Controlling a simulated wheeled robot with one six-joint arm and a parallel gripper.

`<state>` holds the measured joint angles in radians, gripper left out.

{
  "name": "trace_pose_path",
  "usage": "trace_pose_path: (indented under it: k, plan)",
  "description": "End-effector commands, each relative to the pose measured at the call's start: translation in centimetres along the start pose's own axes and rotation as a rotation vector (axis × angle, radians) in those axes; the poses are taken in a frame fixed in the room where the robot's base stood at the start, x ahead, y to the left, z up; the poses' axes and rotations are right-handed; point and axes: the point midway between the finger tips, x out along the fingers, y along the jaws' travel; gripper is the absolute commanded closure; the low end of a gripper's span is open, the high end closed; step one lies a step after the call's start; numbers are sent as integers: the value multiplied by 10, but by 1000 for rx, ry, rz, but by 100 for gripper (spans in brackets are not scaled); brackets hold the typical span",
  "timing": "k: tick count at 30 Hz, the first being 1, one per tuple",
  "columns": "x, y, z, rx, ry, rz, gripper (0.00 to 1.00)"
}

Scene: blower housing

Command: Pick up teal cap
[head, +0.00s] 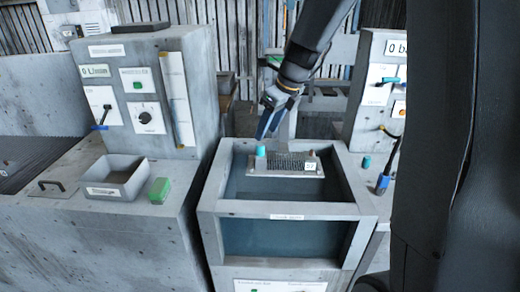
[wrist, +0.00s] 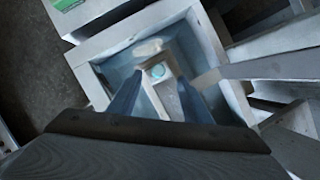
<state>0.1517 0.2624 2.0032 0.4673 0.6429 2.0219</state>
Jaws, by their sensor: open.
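The teal cap (head: 260,150) stands upright at the left end of a grey vented plate (head: 290,164) inside the open-topped housing (head: 288,209). In the wrist view the teal cap (wrist: 158,71) shows as a round top on a pale block, between and just beyond my fingertips. My gripper (head: 268,134) is open and empty, pointing down just above the cap. In the wrist view my gripper (wrist: 160,88) has its two blue-grey fingers spread on either side of the cap's line. I cannot tell the exact gap between fingertips and cap.
The housing's raised rim surrounds the plate. A smaller teal piece (head: 367,162) sits on the right-hand ledge near a blue-handled tool (head: 382,184). On the left are a green block (head: 159,190), a grey tray (head: 116,187) and a control cabinet (head: 160,95).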

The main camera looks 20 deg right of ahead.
Motion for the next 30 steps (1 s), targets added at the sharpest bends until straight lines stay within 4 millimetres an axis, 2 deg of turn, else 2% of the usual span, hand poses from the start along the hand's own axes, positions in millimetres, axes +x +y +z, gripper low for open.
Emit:
trace_pose_path:
  k: [15,24,30]
  plan:
    - [57,3,-1,-4,2,1,55]
    - [61,3,-1,-5,1,-1,55]
    - [61,3,-1,-5,1,-1,89]
